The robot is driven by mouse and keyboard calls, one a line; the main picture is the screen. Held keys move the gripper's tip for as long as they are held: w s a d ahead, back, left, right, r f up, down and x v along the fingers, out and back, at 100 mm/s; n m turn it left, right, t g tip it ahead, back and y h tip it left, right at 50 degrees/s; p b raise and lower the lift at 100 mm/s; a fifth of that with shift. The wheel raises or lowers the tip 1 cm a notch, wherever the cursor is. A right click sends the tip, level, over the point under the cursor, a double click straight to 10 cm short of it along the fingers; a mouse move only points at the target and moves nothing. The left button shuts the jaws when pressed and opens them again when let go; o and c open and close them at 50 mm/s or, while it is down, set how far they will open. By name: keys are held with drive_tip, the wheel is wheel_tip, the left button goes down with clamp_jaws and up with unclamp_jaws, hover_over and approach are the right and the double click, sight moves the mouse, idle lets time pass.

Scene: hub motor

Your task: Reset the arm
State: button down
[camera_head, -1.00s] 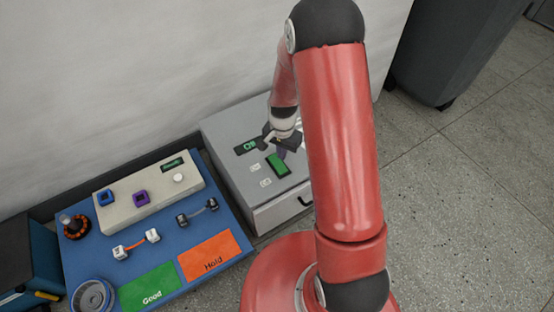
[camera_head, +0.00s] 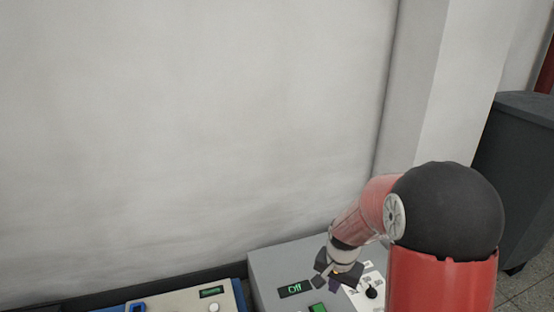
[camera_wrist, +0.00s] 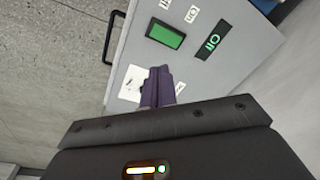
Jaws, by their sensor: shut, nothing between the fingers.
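My gripper (camera_head: 334,284) is over the top of a grey cabinet (camera_head: 262,264). Its dark purple fingers show together in the wrist view (camera_wrist: 158,88), shut and empty. They are close to the cabinet top near a white label; whether they touch it I cannot tell. A green button (camera_wrist: 165,34) lies ahead of the fingertips, beside a dark display (camera_wrist: 212,40). In the head view the display (camera_head: 296,290) reads "Off", and the green button (camera_head: 318,308) is partly cut off. My red arm reaches in from the lower right.
A black knob (camera_head: 372,291) stands on the cabinet right of my gripper. A beige unit (camera_head: 188,300) is at the lower left, mostly cut off. A pale wall (camera_head: 190,130) rises behind. A dark bin (camera_head: 520,165) stands at the right. A handle (camera_wrist: 114,38) is on the cabinet's front.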

drive_tip(key=s+r+n+t, duration=0.25)
drive_tip(key=s+r, duration=0.55)
drive_tip(key=r, duration=0.6)
drive_tip(key=s+r+n+t, duration=0.2)
drive_tip(key=s+r+n, duration=0.2)
drive_tip(key=s, duration=0.8)
wheel_tip(320, 180, up, 3)
drive_tip(key=shift+s+f, duration=0.2)
drive_tip(key=shift+s, duration=0.05)
